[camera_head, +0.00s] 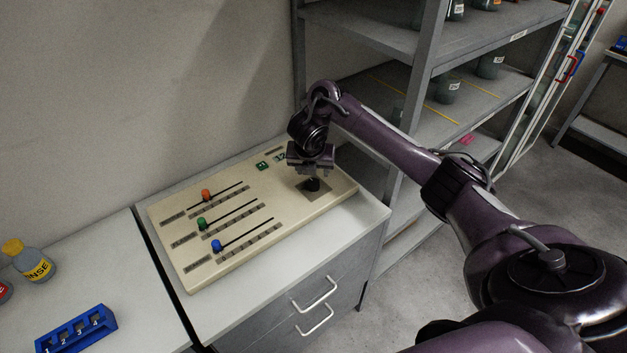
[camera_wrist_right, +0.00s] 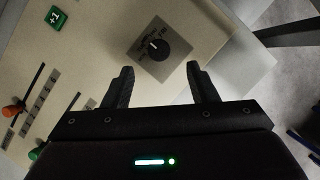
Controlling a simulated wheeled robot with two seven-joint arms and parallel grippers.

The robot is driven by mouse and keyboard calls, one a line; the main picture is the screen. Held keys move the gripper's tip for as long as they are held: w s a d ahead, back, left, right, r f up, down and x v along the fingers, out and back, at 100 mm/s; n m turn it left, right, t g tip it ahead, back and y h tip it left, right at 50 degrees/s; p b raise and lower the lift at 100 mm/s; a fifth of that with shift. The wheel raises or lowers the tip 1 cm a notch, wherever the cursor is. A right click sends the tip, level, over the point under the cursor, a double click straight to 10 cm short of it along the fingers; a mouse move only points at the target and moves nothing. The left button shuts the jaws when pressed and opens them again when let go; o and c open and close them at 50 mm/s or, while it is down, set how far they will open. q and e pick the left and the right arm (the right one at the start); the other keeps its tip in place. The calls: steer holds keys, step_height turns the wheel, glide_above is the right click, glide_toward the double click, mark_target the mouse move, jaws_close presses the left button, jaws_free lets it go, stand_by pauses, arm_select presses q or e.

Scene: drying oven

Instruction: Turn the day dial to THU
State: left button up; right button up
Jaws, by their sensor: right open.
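The day dial (camera_head: 312,185) is a black round knob on a grey square plate at the right end of the beige control panel (camera_head: 185,270). In the right wrist view the dial (camera_wrist_right: 155,47) has a white pointer mark, and the lettering around it is too small to read. My right gripper (camera_head: 312,170) is above the dial, pointing down. In the wrist view my right gripper (camera_wrist_right: 160,80) is open and empty, its two fingers apart, with the dial beyond the fingertips and between their lines. The fingers do not touch the dial. My left gripper is not in view.
The panel also carries an orange slider (camera_head: 206,194), a green slider (camera_head: 202,224), a blue slider (camera_head: 216,246) and a green +1 button (camera_head: 262,166). A grey shelf rack (camera_head: 425,60) stands close behind my right arm. A blue numbered block (camera_head: 76,330) and a bottle (camera_head: 34,262) are at left.

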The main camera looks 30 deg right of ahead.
mark_target(313, 181)
steer(key=b+x, duration=0.2)
steer(key=shift+a+f, duration=0.1)
steer(key=shift+f, duration=0.3)
steer(key=shift+x, duration=2.4)
steer(key=shift+w, duration=0.1)
steer(key=c, duration=1)
steer(key=shift+r+m+p, duration=0.2)
steer(key=shift+m+p, duration=0.3)
steer(key=shift+p, duration=0.2)
steer(key=shift+w+m+g+h+p, duration=0.1)
steer(key=shift+m+g+h+p, duration=0.3)
steer(key=shift+m+p, duration=0.5)
steer(key=shift+f+m+g+h+p, duration=0.1)
steer(key=shift+m+g+h+p, duration=0.35)
steer(key=shift+m+p, duration=0.8)
steer(key=shift+m+b, duration=0.35)
steer(key=shift+m, duration=0.1)
